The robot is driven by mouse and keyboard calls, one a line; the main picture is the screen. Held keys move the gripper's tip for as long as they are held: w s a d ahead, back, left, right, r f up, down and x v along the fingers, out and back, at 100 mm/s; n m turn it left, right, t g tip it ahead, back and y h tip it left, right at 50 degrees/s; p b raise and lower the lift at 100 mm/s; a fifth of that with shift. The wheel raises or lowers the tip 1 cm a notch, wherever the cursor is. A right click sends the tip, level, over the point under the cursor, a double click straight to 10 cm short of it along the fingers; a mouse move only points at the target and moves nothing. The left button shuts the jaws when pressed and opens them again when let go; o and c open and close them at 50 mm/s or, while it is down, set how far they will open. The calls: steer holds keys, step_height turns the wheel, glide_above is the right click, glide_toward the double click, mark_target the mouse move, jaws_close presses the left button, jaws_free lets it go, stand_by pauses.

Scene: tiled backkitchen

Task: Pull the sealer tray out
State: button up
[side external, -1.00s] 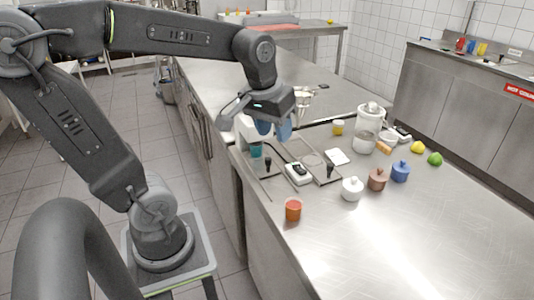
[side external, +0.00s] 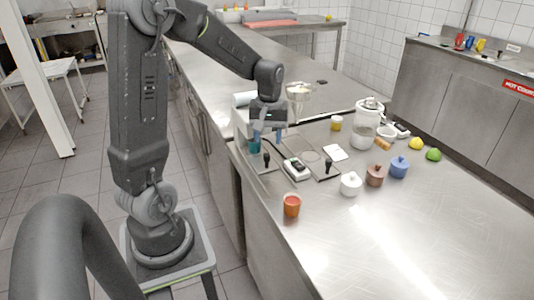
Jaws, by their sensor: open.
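The sealer (side external: 241,122) is a pale machine at the left edge of the steel counter, partly hidden behind my gripper. A flat grey tray (side external: 258,166) with an upright black handle (side external: 266,159) lies low in front of it. A teal cup (side external: 254,147) sits at the tray's back end, under the gripper. My gripper (side external: 266,138) points down with its blue fingers apart, above and behind the handle. It appears empty and clear of the handle. I cannot tell how far the tray sits inside the sealer.
A small white device (side external: 296,168) stands right of the tray. An orange cup (side external: 291,206) stands near the front edge. The front-right counter is clear.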

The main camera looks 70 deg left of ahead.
mark_target(267, 155)
step_height(267, 155, down, 6)
steer(key=shift+s+r, duration=0.1)
stand_by(0.4)
jaws_close()
stand_by(0.3)
